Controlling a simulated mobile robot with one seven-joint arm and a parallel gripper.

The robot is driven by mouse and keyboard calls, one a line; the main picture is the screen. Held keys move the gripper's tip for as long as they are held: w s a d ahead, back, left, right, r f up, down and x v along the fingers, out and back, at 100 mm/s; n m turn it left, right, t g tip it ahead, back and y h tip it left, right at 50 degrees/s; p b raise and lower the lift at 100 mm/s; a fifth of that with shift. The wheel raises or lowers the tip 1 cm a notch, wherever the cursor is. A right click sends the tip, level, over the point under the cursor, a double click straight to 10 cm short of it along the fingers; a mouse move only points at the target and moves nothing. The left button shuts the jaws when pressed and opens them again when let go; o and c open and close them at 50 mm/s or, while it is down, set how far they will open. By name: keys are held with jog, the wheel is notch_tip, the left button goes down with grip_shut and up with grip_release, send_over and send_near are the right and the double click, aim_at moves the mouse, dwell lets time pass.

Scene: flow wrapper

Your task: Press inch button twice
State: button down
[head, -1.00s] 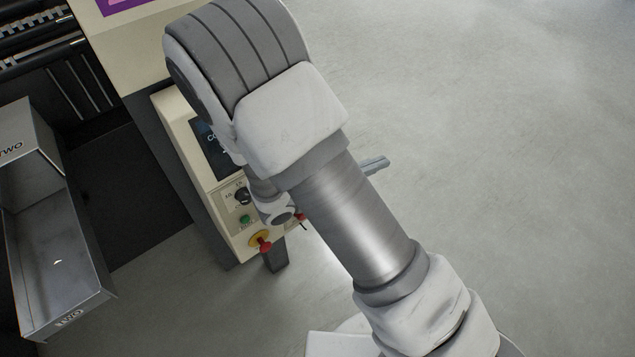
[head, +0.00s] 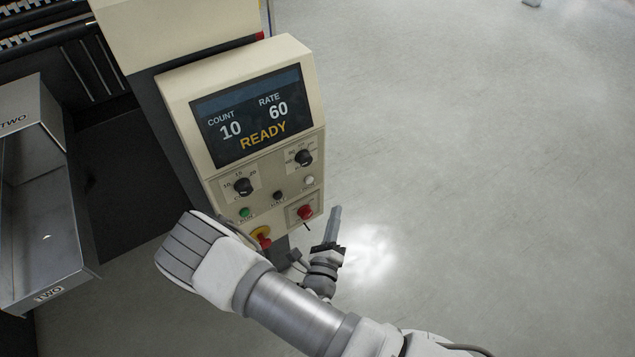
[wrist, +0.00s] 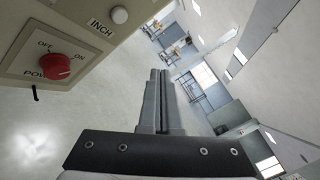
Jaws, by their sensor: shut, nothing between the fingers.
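The inch button (wrist: 120,15) is a small white round button at the top of the wrist view, beside its "INCH" label. In the head view the white button (head: 309,181) sits at the right side of the control panel, above the red power knob (head: 305,212). My gripper (head: 335,212) is shut and empty, to the right of the panel's lower corner and apart from it. In the wrist view the closed fingers (wrist: 158,75) point past the panel, to the right of and below the button.
The display (head: 245,115) reads COUNT 10, RATE 60, READY. Two black dials, a green button (head: 244,212), a black button (head: 278,195) and a red-and-yellow emergency stop (head: 262,235) share the panel. A metal bin marked TWO (head: 45,180) stands left. Open floor lies right.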

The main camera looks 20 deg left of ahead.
aim_at(309, 180)
jog(key=shift+a+f, duration=0.1)
jog(key=shift+f, duration=0.05)
jog(key=w+a+b, duration=0.2)
jog(key=w+a, duration=0.3)
jog(key=a, duration=0.1)
jog(key=shift+w+a, duration=0.3)
jog(key=shift+w, duration=0.05)
dwell(0.3)
jog(key=shift+w+a, duration=0.1)
dwell(1.9)
jog(key=shift+w+a+b, duration=0.15)
jog(key=shift+a+b, duration=0.1)
jog(key=shift+b, duration=0.05)
jog(key=shift+w+a, duration=0.3)
dwell(0.7)
jog(key=shift+s, duration=0.1)
jog(key=shift+s+d+p, duration=0.3)
jog(key=shift+s+d, duration=0.2)
jog(key=shift+d, duration=0.15)
